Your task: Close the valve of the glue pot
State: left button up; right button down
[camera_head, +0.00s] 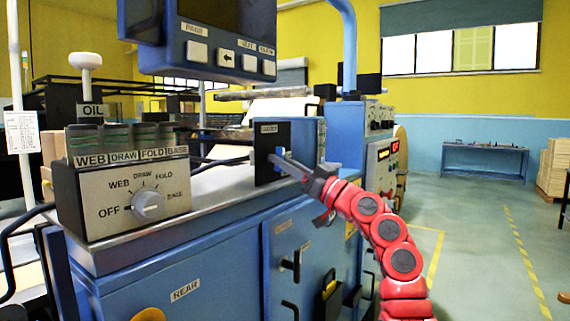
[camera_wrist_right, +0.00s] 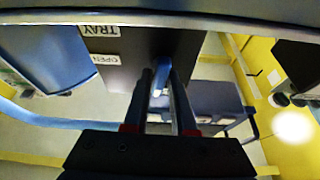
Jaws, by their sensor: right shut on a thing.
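A dark upright plate (camera_head: 267,142) stands on the blue machine's worktop, with a small label near its top. In the right wrist view the plate (camera_wrist_right: 130,62) carries labels reading "TRAY" and "OPEN". A blue lever (camera_wrist_right: 161,78) sticks out from it between my dark fingers. I take this lever for the valve's handle, but no glue pot label is readable. My right gripper (camera_head: 291,167) is shut on the lever, at the plate's front. It also shows in the right wrist view (camera_wrist_right: 162,95). My left gripper is not in view.
A button panel (camera_head: 222,52) hangs above.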

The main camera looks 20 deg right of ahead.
jog(key=shift+r, duration=0.1)
jog(key=c, duration=0.8)
grip_release()
jog(key=v, duration=1.7)
jog(key=shift+s+d+f, duration=0.1)
jog(key=shift+f, duration=0.2)
